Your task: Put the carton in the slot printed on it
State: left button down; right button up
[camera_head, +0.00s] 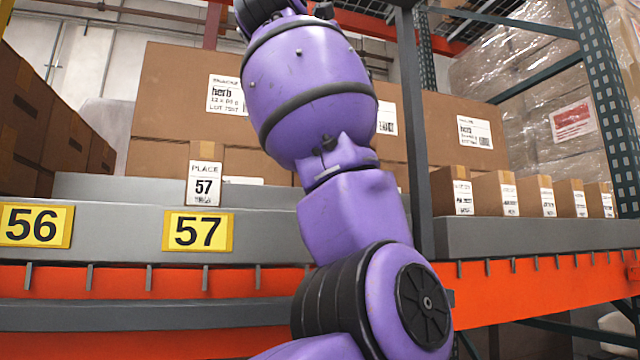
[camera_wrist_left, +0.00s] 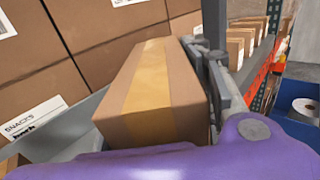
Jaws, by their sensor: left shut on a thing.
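In the left wrist view my left gripper (camera_wrist_left: 211,82) is shut on a brown carton (camera_wrist_left: 125,91) with a wide tan tape strip along its top. Grey gripper parts show at the carton's right side; the other side is hidden. In the head view a small brown box front with a white label reading "PLACE 57" (camera_head: 205,185) shows above the yellow 57 slot sign (camera_head: 198,232). I cannot tell whether that is the held carton. My purple arm hides the left gripper in the head view. My right gripper is not in view.
A yellow 56 sign (camera_head: 35,226) is left of the 57 sign on the grey shelf front. Large brown boxes (camera_head: 165,100) stand behind. A dark upright (camera_head: 412,140) separates the right bay, where several small cartons (camera_head: 494,193) stand. An orange beam (camera_head: 130,281) runs below.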

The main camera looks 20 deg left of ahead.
pick_arm(q)
jog(key=w+a+f, duration=0.2)
jog(key=f, duration=0.1)
jog(key=w+a+f, duration=0.3)
jog(key=f, duration=0.1)
jog(key=w+a+f, duration=0.2)
jog(key=w+f, duration=0.1)
jog(key=f, duration=0.1)
jog(key=shift+w+a+f, duration=0.1)
jog(key=shift+w+a, duration=0.05)
jog(key=shift+a, duration=0.2)
jog(key=shift+f, duration=0.2)
jog(key=shift+d, duration=0.1)
jog(key=shift+f, duration=0.1)
jog(key=c, duration=0.9)
grip_release()
jog(key=shift+f, duration=0.15)
